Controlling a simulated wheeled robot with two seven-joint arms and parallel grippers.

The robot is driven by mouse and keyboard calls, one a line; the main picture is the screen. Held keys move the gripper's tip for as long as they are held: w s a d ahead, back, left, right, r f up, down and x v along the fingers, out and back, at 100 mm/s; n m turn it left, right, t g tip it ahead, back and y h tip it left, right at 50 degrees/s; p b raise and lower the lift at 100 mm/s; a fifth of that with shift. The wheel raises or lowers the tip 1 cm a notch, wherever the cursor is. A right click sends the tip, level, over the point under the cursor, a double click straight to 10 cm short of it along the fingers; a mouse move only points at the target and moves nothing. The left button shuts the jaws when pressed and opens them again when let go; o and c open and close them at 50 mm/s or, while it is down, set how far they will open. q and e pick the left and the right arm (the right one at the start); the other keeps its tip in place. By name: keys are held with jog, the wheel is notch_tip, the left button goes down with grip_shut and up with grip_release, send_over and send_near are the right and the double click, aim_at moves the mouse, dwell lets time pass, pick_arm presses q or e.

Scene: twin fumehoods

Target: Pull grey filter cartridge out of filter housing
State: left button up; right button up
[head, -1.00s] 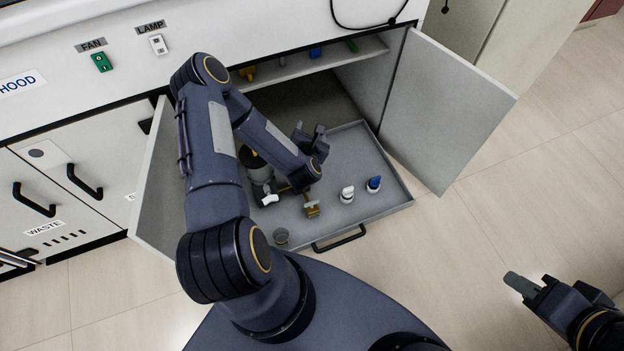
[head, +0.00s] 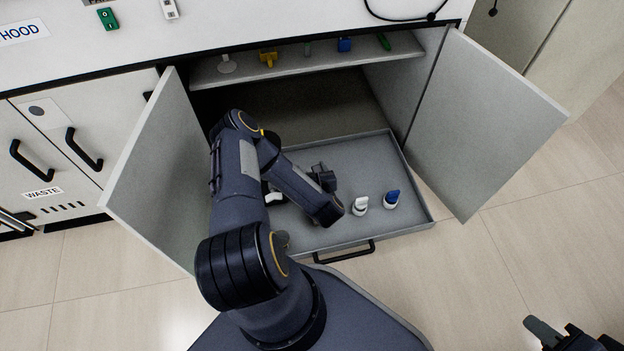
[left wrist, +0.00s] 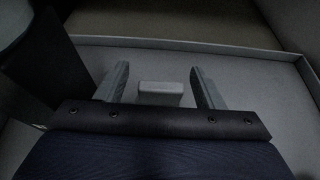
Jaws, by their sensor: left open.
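In the left wrist view a small grey block (left wrist: 160,88) shows between the two fingers of my left gripper (left wrist: 160,76). It looks like the end of the grey filter cartridge, but I cannot be sure. The fingers are spread, with a gap on each side of the block. In the head view my left gripper (head: 324,178) is low over the grey tray, and my forearm hides most of what is beneath. I cannot make out the filter housing there. My right gripper (head: 545,332) is partly in view at the lower right edge, away from the cabinet.
The pulled-out tray (head: 415,217) holds a white-topped fitting (head: 360,206) and a blue-topped fitting (head: 391,200). A dark rounded body (left wrist: 25,60) stands left in the wrist view. Open cabinet doors (head: 490,125) flank the tray; a shelf (head: 290,70) is above.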

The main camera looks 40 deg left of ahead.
pick_arm(q)
jog(key=shift+w+a+f, duration=0.2)
jog(key=shift+w+a, duration=0.15)
jog(key=shift+a, duration=0.05)
jog(key=c, duration=1.1)
jog(key=shift+o, duration=0.2)
jog(key=shift+r, duration=0.1)
notch_tip(320, 180, up, 13)
jog(key=p, duration=0.7)
jog(key=shift+r+p, duration=1.35)
jog(key=shift+r, duration=0.1)
